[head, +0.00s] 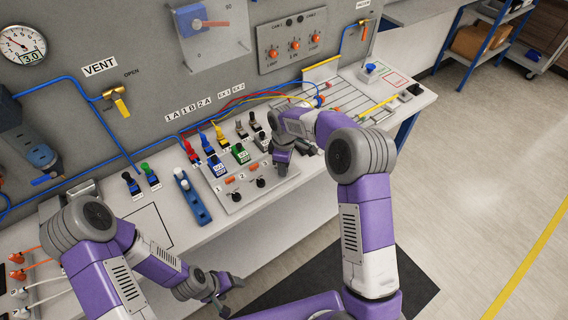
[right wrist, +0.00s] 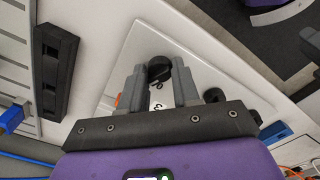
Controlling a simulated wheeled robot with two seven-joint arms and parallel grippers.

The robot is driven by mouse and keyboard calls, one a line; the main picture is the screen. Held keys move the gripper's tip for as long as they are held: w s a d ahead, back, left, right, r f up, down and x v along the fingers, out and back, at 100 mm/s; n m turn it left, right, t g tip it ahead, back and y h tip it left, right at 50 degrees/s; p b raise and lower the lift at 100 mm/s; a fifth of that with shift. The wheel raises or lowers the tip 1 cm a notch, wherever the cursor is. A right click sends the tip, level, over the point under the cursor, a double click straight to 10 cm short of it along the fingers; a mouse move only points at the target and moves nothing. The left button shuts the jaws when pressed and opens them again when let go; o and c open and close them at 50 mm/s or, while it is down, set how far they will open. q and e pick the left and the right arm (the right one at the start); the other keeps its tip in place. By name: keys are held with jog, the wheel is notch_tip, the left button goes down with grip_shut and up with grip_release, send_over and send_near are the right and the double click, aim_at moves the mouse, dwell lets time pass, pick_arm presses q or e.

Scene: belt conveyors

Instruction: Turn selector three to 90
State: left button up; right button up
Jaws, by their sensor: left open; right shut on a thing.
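The selector panel (head: 228,208) is a light plate on the bench with black knobs labelled 1 (head: 236,197) and 2 (head: 261,183). Selector three is hidden behind my right gripper (head: 282,165) in the head view. In the right wrist view, selector three's black knob (right wrist: 159,68) sits between the two grey fingertips of the right gripper (right wrist: 157,76), which is shut on it. A printed 3 shows beside it; the knob's exact angle is hard to tell. My left gripper (head: 214,299) is open and empty, low in front of the bench.
A wall dial plate (head: 212,32) marked 0 and 90 is above. In the right wrist view, a black block (right wrist: 53,72) lies left of the panel.

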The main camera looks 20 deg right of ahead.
jog(key=shift+m, duration=0.5)
jog(key=o, duration=1)
jog(key=shift+o, duration=0.2)
notch_tip(320, 180, up, 8)
jog(key=shift+f+p, duration=0.2)
jog(key=shift+p, duration=0.45)
